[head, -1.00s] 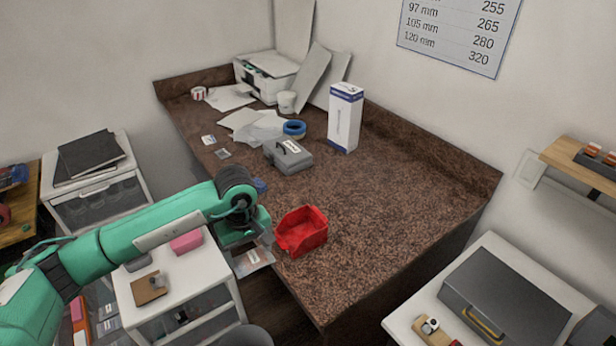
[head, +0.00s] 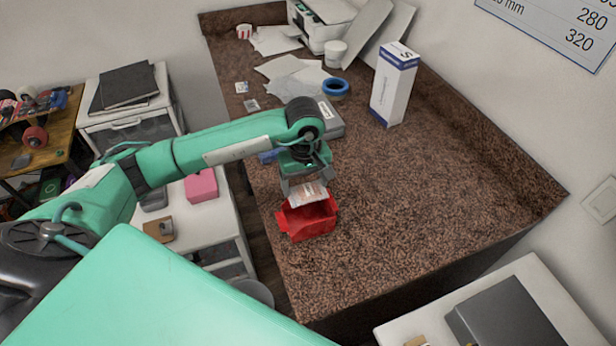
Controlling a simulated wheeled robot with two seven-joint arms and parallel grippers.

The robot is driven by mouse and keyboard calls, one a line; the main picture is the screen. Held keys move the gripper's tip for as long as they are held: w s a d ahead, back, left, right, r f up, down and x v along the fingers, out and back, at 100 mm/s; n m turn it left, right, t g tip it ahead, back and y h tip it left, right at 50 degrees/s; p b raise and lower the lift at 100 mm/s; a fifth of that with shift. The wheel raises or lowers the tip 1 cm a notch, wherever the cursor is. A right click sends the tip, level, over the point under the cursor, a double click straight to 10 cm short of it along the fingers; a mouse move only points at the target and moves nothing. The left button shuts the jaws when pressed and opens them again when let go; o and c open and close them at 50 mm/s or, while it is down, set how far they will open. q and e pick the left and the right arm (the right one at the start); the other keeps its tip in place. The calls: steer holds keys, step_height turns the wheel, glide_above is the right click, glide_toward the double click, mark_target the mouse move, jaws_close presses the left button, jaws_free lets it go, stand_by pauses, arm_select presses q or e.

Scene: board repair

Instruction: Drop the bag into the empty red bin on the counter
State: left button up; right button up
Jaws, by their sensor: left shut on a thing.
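The red bin (head: 309,224) stands on the brown speckled counter (head: 420,190) near its front left edge. My left gripper (head: 306,184) is shut on a small, flat, clear bag (head: 309,194) with a pale label. The bag hangs just over the back part of the bin's opening. I cannot tell whether its lower edge is inside the rim. The part of the bin's inside that shows is red and bare. My right gripper is not in view.
A grey case (head: 331,119) lies behind my left gripper. A tall white and blue box (head: 393,85), blue tape (head: 336,87) and loose papers (head: 288,75) are farther back. The counter right of the bin is clear. A white drawer unit (head: 222,222) stands to the left.

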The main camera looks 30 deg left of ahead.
arm_select(q)
steer(key=shift+w+f, duration=0.1)
steer(key=shift+f, duration=0.8)
steer(key=shift+f+b, duration=1.3)
steer(key=shift+f, duration=1.35)
steer(key=o, duration=1)
step_height(320, 180, up, 14)
steer(key=p, duration=0.5)
steer(key=shift+f, duration=0.1)
steer(key=shift+f, duration=0.1)
